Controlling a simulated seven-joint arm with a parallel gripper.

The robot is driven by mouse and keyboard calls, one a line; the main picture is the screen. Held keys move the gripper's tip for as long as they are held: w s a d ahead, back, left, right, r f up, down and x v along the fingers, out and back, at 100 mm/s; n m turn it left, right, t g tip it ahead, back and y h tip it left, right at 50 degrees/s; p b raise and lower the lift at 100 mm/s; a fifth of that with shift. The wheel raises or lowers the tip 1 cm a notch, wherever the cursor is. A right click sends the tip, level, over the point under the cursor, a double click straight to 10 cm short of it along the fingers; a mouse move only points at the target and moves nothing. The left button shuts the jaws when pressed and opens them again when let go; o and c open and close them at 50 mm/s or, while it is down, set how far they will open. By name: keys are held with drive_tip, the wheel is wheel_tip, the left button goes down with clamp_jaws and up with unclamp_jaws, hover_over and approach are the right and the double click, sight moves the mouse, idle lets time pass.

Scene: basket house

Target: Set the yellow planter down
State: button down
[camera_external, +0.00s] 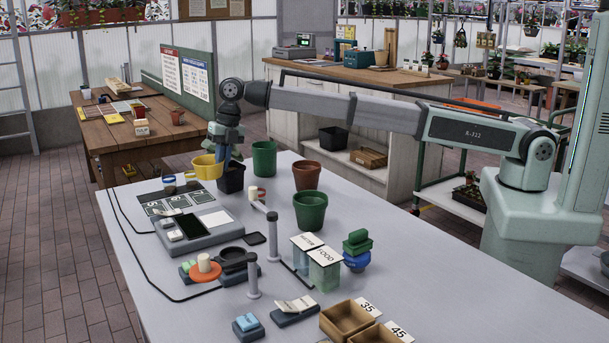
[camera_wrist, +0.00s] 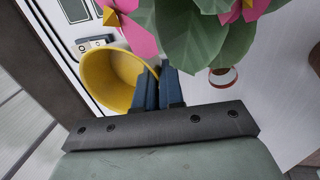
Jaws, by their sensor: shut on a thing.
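The yellow planter (camera_external: 207,168) is near the far left end of the grey table in the external view. It shows empty in the wrist view (camera_wrist: 108,78). My gripper (camera_external: 222,158) points down at the planter's right side, and its blue fingers (camera_wrist: 160,84) are shut on the planter's rim. I cannot tell whether the planter's base touches the table. A dark square pot (camera_external: 231,179) stands close to the right of it. A plant with green leaves and pink flowers (camera_wrist: 190,28) is close to the fingers in the wrist view.
Green pots (camera_external: 264,158) (camera_external: 310,211) and a terracotta pot (camera_external: 306,175) stand to the right. A grey device (camera_external: 199,234) is nearer the camera.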

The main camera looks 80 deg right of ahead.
drive_tip(key=x, duration=0.3)
drive_tip(key=s+d+x, duration=0.1)
drive_tip(key=x, duration=0.5)
drive_tip(key=shift+s+d+f, duration=0.15)
drive_tip(key=shift+d+f, duration=0.05)
drive_tip(key=shift+f, duration=0.4)
drive_tip(key=c, duration=1.3)
unclamp_jaws()
drive_tip(key=shift+f, duration=0.1)
drive_tip(key=shift+o, duration=0.2)
drive_tip(key=v, duration=1.2)
